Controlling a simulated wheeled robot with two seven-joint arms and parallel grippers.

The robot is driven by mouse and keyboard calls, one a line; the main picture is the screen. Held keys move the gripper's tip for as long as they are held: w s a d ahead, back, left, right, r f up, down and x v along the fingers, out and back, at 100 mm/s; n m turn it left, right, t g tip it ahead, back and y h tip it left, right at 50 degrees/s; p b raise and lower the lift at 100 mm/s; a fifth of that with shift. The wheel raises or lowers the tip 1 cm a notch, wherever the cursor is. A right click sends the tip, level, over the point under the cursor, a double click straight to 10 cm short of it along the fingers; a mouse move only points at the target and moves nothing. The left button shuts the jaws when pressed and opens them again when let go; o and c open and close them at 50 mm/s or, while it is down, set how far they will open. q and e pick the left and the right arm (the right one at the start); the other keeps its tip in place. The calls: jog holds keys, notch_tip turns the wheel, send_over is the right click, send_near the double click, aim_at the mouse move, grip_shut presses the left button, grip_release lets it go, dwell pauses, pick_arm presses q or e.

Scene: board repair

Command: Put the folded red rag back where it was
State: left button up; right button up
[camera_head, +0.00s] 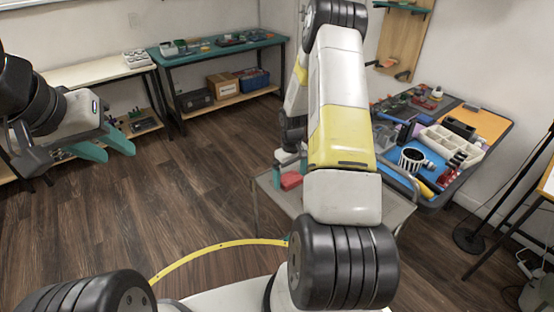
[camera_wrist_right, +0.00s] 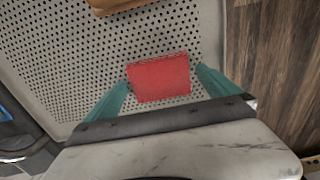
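The folded red rag (camera_head: 291,181) lies on or just above a grey perforated surface (camera_head: 267,199), low in the middle of the head view. In the right wrist view the rag (camera_wrist_right: 158,78) is a flat red block between the two teal fingers of my right gripper (camera_wrist_right: 163,76). The fingers are spread wide, one at each side of the rag. A small gap shows at the right finger; I cannot tell whether the left one touches. My left gripper (camera_head: 106,146) is open and empty over the floor at the left.
A tool-covered cart top (camera_head: 418,195) with a white divided bin (camera_head: 447,146) and a striped mug (camera_head: 411,159) stands at the right. Shelved benches (camera_head: 225,47) line the back wall. A brown object (camera_wrist_right: 118,5) sits beyond the rag. The wooden floor at the left is clear.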

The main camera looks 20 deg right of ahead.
notch_tip(320, 180, up, 12)
notch_tip(320, 180, up, 11)
jog(key=t, duration=0.1)
send_over(290, 177)
jog(key=s+a, duration=0.3)
jog(key=s+a+r+m+t, duration=0.1)
jog(key=s+a+r, duration=0.2)
jog(key=s+r, duration=0.2)
jog(key=s+a+r+m+t+y, duration=0.1)
jog(key=s+a+r, duration=0.3)
jog(key=s, duration=0.5)
jog(key=s+a+r+m+t+y, duration=0.1)
jog(key=s+a+r+t, duration=0.2)
jog(key=s+r, duration=0.4)
jog(key=shift+s+a+r, duration=0.3)
jog(key=shift+s+r, duration=0.1)
jog(key=shift+s, duration=0.1)
